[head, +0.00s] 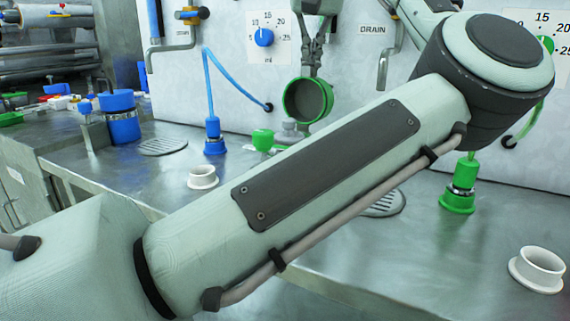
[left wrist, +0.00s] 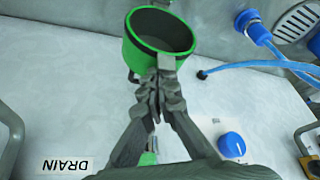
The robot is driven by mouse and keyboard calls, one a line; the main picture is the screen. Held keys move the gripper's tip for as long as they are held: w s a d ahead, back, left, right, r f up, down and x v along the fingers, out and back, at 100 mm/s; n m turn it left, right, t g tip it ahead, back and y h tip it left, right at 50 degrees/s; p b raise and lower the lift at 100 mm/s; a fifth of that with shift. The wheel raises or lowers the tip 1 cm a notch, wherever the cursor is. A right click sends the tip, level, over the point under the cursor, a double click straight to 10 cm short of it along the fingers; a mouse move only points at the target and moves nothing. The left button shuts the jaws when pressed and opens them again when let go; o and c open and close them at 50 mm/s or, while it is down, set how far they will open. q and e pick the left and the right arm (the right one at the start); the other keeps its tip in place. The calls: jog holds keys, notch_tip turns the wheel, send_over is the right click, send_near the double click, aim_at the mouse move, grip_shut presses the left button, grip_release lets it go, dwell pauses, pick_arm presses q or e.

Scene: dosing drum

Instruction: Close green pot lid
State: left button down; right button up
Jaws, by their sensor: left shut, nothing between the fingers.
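The green lid (head: 289,103) shows as a green ring with a dark hollow inside, tilted up with its open side toward the head camera. It also shows at the top of the left wrist view (left wrist: 130,52). My left gripper (head: 313,70) hangs down from above, right at the lid's upper rim. In the left wrist view its fingertips (left wrist: 163,72) are together and overlap the rim; I cannot tell whether they touch it. The gripper is shut and empty. The green pot's body is not visible; my left arm covers much of the bench. My right gripper is not in view.
A blue pot (head: 122,128) with its lid on stands at the left. A blue connector (head: 214,140), a green connector (head: 459,190) and white cups (head: 202,177) (head: 540,270) stand on the steel bench. The wall panel behind carries a blue dial (head: 264,37) and a bent handle (head: 172,48).

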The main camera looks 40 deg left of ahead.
pick_arm(q)
jog(key=shift+s, duration=0.25)
jog(key=shift+s+d+f+b, duration=0.1)
jog(key=shift+s+d+b, duration=0.05)
jog(key=shift+s+b, duration=0.4)
jog(key=shift+s+d+f+b, duration=0.1)
jog(key=shift+s+d+b, duration=0.05)
jog(key=shift+s+b, duration=0.35)
jog(key=shift+s+d+b, duration=0.25)
jog(key=shift+s+b, duration=0.5)
jog(key=shift+s, duration=0.05)
jog(key=shift+f, duration=0.1)
